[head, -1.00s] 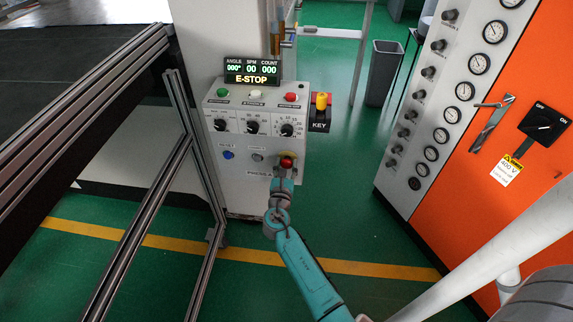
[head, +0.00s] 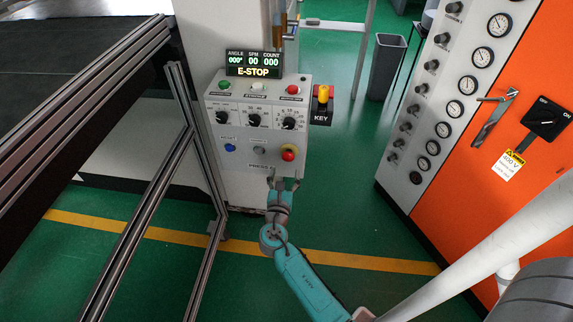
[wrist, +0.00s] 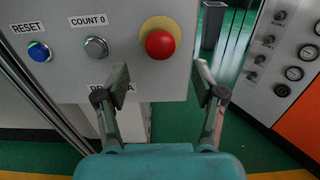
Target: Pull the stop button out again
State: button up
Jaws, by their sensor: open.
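The stop button is a red mushroom head (head: 288,155) on a yellow ring, at the lower right of the grey control panel (head: 222,185). It also shows in the wrist view (wrist: 160,44), above and between my fingers. My gripper (head: 284,183) is open and empty, just below the button and apart from it. In the wrist view the two fingers (wrist: 161,85) stand wide apart, with nothing between their tips. The display (head: 253,65) above the panel reads E-STOP.
A blue RESET button (wrist: 39,51) and a grey COUNT 0 button (wrist: 96,47) sit left of the stop button. A yellow key switch (head: 323,95) is on the panel's right side. A metal frame (head: 190,150) stands at left, an orange cabinet (head: 480,190) at right.

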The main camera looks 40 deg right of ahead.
jog(key=v, duration=0.5)
dwell(0.5)
jog(key=s+a+f+m+t+y, duration=0.1)
jog(key=s+a+f+m+y, duration=0.4)
jog(key=s, duration=0.4)
jog(key=s+a+f+m+y, duration=0.45)
jog(key=s+a, duration=0.25)
jog(key=s, duration=0.3)
jog(key=s+a+r+m+t+y, duration=0.1)
jog(key=s+a+r+m+y, duration=0.1)
jog(key=s+r+m, duration=0.6)
jog(key=s+a+r+m+t+y, duration=0.1)
jog(key=s+a+r+m+y, duration=0.1)
jog(key=s+a+r+m, duration=0.3)
jog(key=s+r+m, duration=0.3)
jog(key=s+r, duration=0.2)
jog(key=shift+a+t+y, duration=0.2)
jog(key=shift+t+y, duration=0.15)
jog(key=shift+t, duration=0.05)
jog(key=shift+r, duration=0.1)
jog(key=shift+c, duration=0.3)
